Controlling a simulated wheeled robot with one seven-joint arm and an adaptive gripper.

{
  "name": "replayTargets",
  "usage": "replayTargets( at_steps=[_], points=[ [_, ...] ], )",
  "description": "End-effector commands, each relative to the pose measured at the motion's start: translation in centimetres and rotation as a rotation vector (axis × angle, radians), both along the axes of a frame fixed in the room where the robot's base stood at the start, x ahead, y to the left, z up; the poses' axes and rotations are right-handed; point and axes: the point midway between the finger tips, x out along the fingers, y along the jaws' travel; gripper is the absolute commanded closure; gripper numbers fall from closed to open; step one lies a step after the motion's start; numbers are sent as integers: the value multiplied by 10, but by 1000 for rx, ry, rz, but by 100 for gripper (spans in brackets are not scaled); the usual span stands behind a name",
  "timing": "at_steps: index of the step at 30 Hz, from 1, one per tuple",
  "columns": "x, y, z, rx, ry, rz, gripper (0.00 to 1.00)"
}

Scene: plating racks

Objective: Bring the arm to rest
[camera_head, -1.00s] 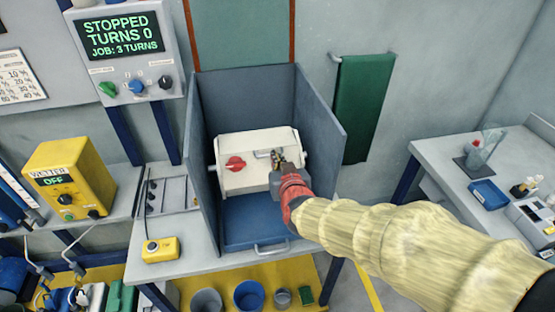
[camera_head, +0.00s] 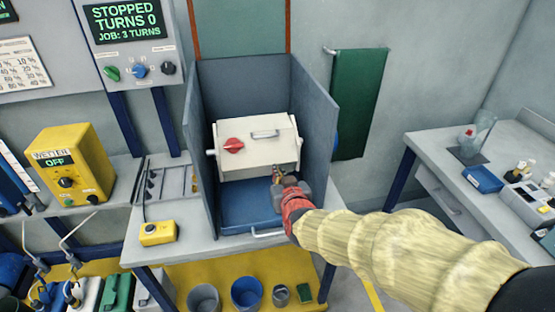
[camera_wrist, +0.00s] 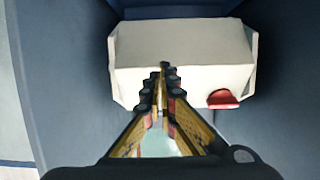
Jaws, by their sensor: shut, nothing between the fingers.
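My gripper (camera_head: 278,176) is at the front of the grey booth, low and just in front of the white box with the red knob. Its fingers are shut and hold nothing. In the wrist view my gripper (camera_wrist: 163,70) points at the white box (camera_wrist: 185,50), whose red knob (camera_wrist: 222,98) shows at the lower right. In the head view the white box (camera_head: 262,160) shows its front handle and red knob (camera_head: 233,145) uncovered. My arm, in a pale yellow sleeve, comes in from the lower right.
Grey booth walls (camera_head: 318,130) stand on both sides of the gripper, with a blue tray (camera_head: 240,213) below. A yellow button box (camera_head: 158,233) sits on the bench to the left. A bench (camera_head: 425,143) with small items stands at right. The display reads STOPPED, TURNS 0.

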Motion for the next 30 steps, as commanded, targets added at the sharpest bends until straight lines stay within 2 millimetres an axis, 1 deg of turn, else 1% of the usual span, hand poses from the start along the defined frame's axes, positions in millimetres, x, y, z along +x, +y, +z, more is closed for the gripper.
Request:
replayTargets(
  at_steps=[5, 8, 9, 11, 12, 14, 16, 17, 18, 20, 21, 23, 24, 27, 29, 30],
  points=[
    [-1, 1, -6, 8, 18, 0, 100],
    [-10, 5, -27, 10, 103, 17, 100],
    [-20, 7, -43, 5, 162, 28, 100],
    [-40, 9, -69, -7, 270, 51, 100],
    [-56, 10, -81, -18, 343, 69, 100],
    [-83, 8, -91, -33, 446, 90, 100],
    [-115, -2, -90, -50, 554, 101, 100],
    [-129, -9, -88, -59, 598, 102, 100],
    [-147, -18, -82, -69, 651, 100, 100],
    [-176, -35, -69, -85, 726, 90, 100],
    [-195, -48, -59, -95, 773, 79, 100],
    [-224, -69, -40, -109, 830, 55, 100],
    [-243, -84, -27, -117, 861, 34, 100],
    [-283, -116, 6, -128, 905, -21, 100],
    [-302, -134, 27, -129, 906, -57, 100],
    [-311, -143, 41, -126, 896, -80, 100]
  ],
)
